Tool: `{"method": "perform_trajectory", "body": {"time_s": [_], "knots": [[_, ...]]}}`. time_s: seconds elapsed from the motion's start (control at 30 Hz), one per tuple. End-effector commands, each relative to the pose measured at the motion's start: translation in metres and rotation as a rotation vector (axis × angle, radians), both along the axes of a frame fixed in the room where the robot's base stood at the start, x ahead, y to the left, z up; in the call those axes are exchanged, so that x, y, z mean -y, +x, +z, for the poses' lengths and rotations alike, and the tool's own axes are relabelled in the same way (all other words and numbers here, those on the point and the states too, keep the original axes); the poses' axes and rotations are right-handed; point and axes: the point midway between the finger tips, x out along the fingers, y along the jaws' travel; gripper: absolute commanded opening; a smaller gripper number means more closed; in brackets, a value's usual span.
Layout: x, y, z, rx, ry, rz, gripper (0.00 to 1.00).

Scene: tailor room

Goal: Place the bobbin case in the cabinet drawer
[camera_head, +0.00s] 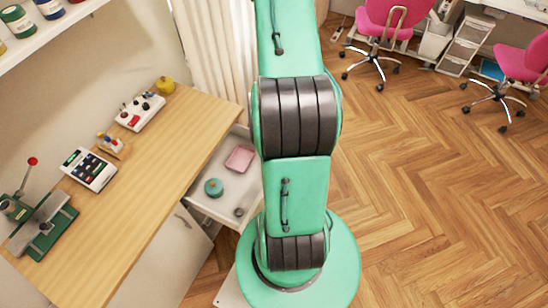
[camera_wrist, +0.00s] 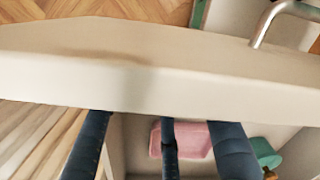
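The cabinet drawer (camera_head: 214,207) is pulled out under the worktop in the head view. A small dark round metallic piece (camera_head: 239,212) lies in it near the front; it looks like the bobbin case, but I cannot be sure. In the wrist view, the pale drawer front (camera_wrist: 150,75) crosses the picture. The fingertips are hidden by the front. In the head view my arm hides the gripper.
The drawer also holds a pink box (camera_head: 240,158) and a round teal item (camera_head: 213,187). The drawer's metal handle (camera_wrist: 285,15) sticks out in the wrist view. The wooden worktop (camera_head: 150,165) carries several devices. Floor (camera_head: 440,190) at right is clear up to pink chairs (camera_head: 385,20).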

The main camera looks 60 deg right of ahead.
Motion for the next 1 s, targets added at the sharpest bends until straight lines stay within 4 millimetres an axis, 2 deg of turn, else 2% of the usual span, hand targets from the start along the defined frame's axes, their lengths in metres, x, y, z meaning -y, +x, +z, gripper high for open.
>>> {"method": "perform_trajectory", "body": {"time_s": [0.2, 0.37, 0.57, 1.0], "knots": [[0.000, 0.000, 0.002, 0.001, -0.001, 0.000, 0.48], [0.001, 0.001, 0.012, 0.001, -0.002, 0.000, 0.48], [0.001, 0.001, 0.036, 0.001, -0.002, 0.000, 0.48], [0.001, 0.002, 0.105, 0.001, -0.001, 0.000, 0.48]]}}
